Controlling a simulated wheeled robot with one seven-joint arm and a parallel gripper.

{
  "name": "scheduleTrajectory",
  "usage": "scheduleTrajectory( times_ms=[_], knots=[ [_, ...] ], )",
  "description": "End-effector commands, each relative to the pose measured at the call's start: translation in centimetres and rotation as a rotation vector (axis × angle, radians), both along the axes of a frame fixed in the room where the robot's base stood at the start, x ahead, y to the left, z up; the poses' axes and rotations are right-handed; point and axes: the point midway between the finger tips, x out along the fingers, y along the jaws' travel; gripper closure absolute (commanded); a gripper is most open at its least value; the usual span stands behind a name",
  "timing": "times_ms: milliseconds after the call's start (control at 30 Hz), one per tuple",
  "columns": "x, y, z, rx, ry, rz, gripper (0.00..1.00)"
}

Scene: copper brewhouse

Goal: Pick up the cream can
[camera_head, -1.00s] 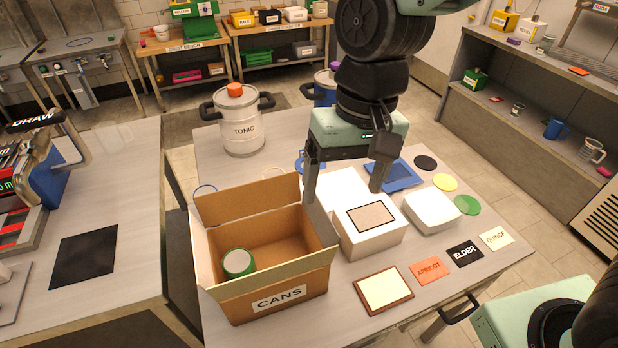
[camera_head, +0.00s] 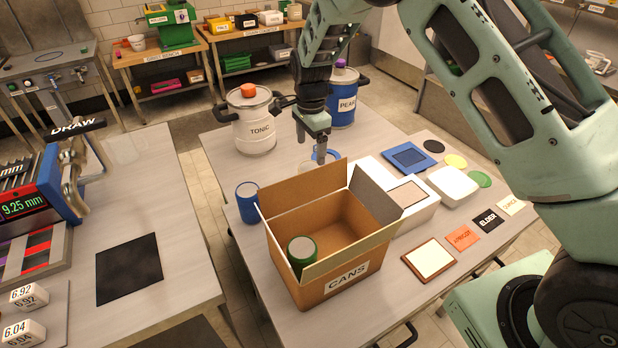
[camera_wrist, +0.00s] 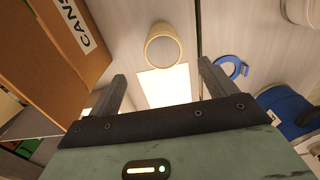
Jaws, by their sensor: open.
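The cream can (camera_wrist: 163,45) stands on the table in the wrist view, seen from above as a cream ring with a pale top. It lies beyond my fingertips, roughly centred between them, and is not held. In the head view only part of its cream rim (camera_head: 305,168) shows behind the carton's back flap. My gripper (camera_head: 311,148) is open and empty, pointing down above the table behind the carton. Its two fingers also show spread in the wrist view (camera_wrist: 162,72).
The open carton marked CANS (camera_head: 345,284) holds a green can (camera_head: 301,252) and stands close to my gripper. A blue can (camera_head: 247,203) is left of it. The TONIC keg (camera_head: 253,130) and blue PEAR keg (camera_head: 342,105) stand behind. A white box (camera_head: 425,214) is to the right.

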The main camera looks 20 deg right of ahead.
Motion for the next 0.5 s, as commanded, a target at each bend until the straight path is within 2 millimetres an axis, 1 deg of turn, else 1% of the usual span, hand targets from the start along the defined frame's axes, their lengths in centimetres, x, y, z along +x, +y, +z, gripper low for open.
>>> scheduleTrajectory(
  times_ms=[100,200,300,500],
  knots=[
    [-0.1,0.0,-2.3,0.0,0.004,0.0,0.16],
    [0.0,0.0,-3.8,0.0,0.002,0.001,0.16],
    [0.0,0.0,-4.9,0.001,0.0,0.002,0.16],
    [0.1,0.1,-6.0,0.001,0.002,0.002,0.16]
  ],
)
